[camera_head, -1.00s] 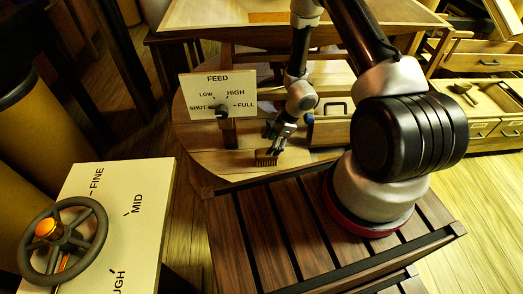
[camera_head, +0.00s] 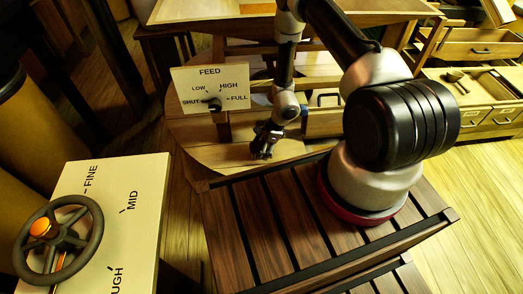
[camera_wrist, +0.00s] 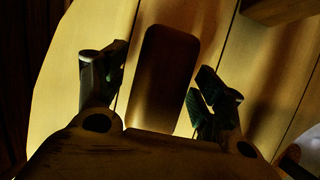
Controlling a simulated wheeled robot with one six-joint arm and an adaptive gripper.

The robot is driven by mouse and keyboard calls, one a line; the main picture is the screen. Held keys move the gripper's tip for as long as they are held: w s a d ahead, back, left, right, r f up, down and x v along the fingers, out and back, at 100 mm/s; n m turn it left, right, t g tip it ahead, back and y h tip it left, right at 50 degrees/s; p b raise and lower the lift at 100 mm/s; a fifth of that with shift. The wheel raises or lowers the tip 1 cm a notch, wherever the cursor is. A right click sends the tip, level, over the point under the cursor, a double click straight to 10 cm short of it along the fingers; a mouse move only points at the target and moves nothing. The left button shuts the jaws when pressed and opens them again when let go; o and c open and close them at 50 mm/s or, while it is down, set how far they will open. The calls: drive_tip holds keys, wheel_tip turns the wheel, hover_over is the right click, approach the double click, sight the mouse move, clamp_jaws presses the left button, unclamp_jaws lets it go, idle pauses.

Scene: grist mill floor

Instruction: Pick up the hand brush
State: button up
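The hand brush (camera_wrist: 168,70) shows in the wrist view as a dark brown block with rounded corners, lying between the two fingers of my gripper (camera_wrist: 158,85). Strips of pale wood show between the block and each finger, so the gripper looks open around it, not closed on it. The block's near end is hidden by the gripper body. In the head view my gripper (camera_head: 262,150) points down low over the round wooden top, and the brush there is mostly hidden by it.
The feed dial panel (camera_head: 211,90) stands left of my gripper on the round wooden top (camera_head: 205,155). A wooden box (camera_head: 322,122) is close on the right. A handwheel (camera_head: 58,240) on a pale cabinet is at lower left. Open drawers (camera_head: 485,85) are at far right.

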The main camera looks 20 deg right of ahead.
sight(260, 145)
drive_tip(key=c, duration=1.1)
drive_tip(key=shift+r, duration=0.1)
drive_tip(key=shift+r, duration=0.5)
wheel_tip(260, 145, up, 2)
drive_tip(key=shift+r, duration=0.2)
drive_tip(key=s+a, duration=0.1)
drive_tip(key=s, duration=0.5)
drive_tip(key=s+a, duration=0.1)
drive_tip(key=s, duration=0.4)
drive_tip(key=s+a, duration=0.1)
drive_tip(key=s, duration=0.5)
drive_tip(key=shift+s+a, duration=0.25)
drive_tip(key=shift+s, duration=0.1)
